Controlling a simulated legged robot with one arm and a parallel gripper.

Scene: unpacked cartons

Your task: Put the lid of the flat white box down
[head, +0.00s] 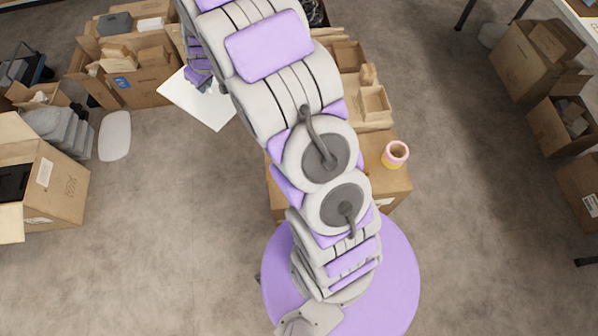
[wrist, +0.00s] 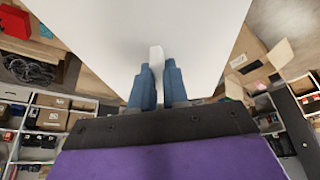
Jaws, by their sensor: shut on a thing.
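The white lid (head: 208,108) is a flat, square-cornered panel at the upper left of the head view, partly hidden behind my arm. In the wrist view the lid (wrist: 110,35) fills the upper middle. My gripper (wrist: 158,75) has its two blue-grey fingers closed on a small white grip piece (wrist: 156,55) at the lid's face. In the head view my gripper (head: 204,84) is at the lid's upper edge. I cannot make out the flat white box itself.
Open cartons (head: 125,75) stand behind and left of the lid. A white rounded flat piece (head: 115,136) lies on the floor at left, by grey stacked items (head: 62,130). A carton (head: 395,185) bears a pink and yellow ring (head: 395,155). Floor (head: 170,220) at lower left is clear.

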